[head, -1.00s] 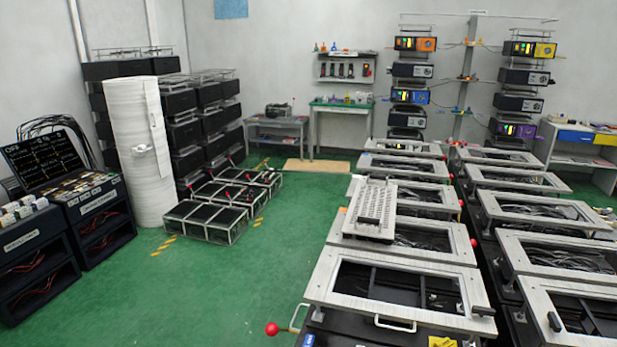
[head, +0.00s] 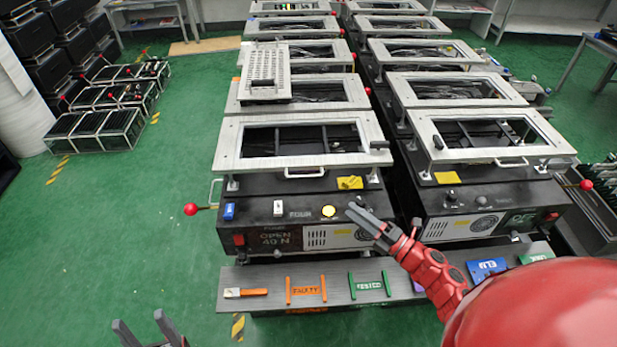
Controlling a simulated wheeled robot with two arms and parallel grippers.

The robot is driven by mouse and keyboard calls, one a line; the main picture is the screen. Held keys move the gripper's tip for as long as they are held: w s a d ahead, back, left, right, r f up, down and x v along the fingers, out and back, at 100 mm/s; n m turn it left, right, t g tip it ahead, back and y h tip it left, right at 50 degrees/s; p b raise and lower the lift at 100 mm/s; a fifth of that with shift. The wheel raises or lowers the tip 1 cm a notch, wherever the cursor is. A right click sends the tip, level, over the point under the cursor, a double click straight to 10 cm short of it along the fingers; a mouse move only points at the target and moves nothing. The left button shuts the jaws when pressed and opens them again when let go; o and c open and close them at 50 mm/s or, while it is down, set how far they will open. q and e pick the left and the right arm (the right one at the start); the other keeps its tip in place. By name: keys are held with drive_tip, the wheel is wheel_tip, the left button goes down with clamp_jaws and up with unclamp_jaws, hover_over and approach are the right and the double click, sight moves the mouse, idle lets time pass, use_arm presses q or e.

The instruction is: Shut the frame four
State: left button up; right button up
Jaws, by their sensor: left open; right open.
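Frame four (head: 228,150) is the pale rectangular frame on the nearest left fixture. It stands raised on short posts above the black base (head: 345,200), with a white handle (head: 305,173) on its front edge. The base is marked FOUR, and its display (head: 274,239) reads OPEN 40 N. A lever with a red ball (head: 191,209) sticks out at the base's left side. My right gripper (head: 356,214) is open in front of the base, right of a yellow button (head: 329,211). My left gripper (head: 144,327) is open at the bottom left, over the floor, apart from the fixture.
A grey shelf (head: 235,276) below the base carries coloured tags and handles. A similar raised frame (head: 560,145) stands to the right, with a red-ball lever (head: 586,185). A white perforated tray (head: 265,75) lies on the frame behind.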

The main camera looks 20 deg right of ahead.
sight(309, 176)
drive_tip(key=p+x, duration=0.1)
drive_tip(key=x, duration=0.4)
drive_tip(key=p+x, duration=0.2)
drive_tip(key=x, duration=0.4)
drive_tip(key=d+p+x, duration=0.1)
drive_tip(key=x, duration=0.5)
drive_tip(key=shift+w+f+p, duration=0.3)
drive_tip(key=shift+w, duration=0.05)
clamp_jaws()
idle(0.6)
